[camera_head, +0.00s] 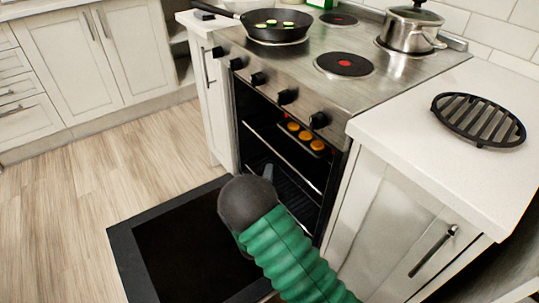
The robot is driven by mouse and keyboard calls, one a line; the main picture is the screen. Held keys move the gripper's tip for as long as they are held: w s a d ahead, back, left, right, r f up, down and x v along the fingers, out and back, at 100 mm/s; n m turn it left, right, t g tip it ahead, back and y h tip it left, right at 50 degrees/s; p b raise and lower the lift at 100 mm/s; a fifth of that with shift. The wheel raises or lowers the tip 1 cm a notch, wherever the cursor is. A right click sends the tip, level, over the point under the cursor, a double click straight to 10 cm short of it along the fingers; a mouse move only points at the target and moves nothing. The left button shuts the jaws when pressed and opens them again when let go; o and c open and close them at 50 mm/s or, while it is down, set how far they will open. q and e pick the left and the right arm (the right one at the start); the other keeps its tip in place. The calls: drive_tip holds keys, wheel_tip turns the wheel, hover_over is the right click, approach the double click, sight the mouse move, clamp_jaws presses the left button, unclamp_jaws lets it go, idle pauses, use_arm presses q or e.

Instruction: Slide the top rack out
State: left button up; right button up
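The oven (345,100) stands with its door (125,245) folded down and open. The top rack (283,158) shows as a thin pale front bar inside the oven. A dark tray with several round orange-brown pieces (305,135) sits inside, toward the right of the opening. A lower dark rack (285,185) shows below. My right gripper (246,203) is at the end of the green-sleeved arm, in front of the opening and above the open door in the picture. My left gripper is not in view.
A frying pan (275,35) with green slices and a steel pot (408,30) stand on the stove. A black round grate (478,119) lies on the right counter (420,125). Cabinets flank the oven. The wooden floor (90,190) at left is clear.

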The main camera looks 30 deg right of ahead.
sight(276, 151)
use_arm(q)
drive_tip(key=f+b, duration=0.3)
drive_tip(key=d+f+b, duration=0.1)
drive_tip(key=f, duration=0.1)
use_arm(e)
drive_tip(key=x, duration=1.2)
drive_tip(key=shift+s+d+f, duration=0.2)
drive_tip(key=shift+d+f, duration=0.1)
drive_tip(key=shift+f, duration=0.1)
drive_tip(key=shift+c, duration=0.3)
clamp_jaws()
drive_tip(key=shift+a, duration=0.1)
drive_tip(key=shift+s+f, duration=0.1)
drive_tip(key=shift+f, duration=0.05)
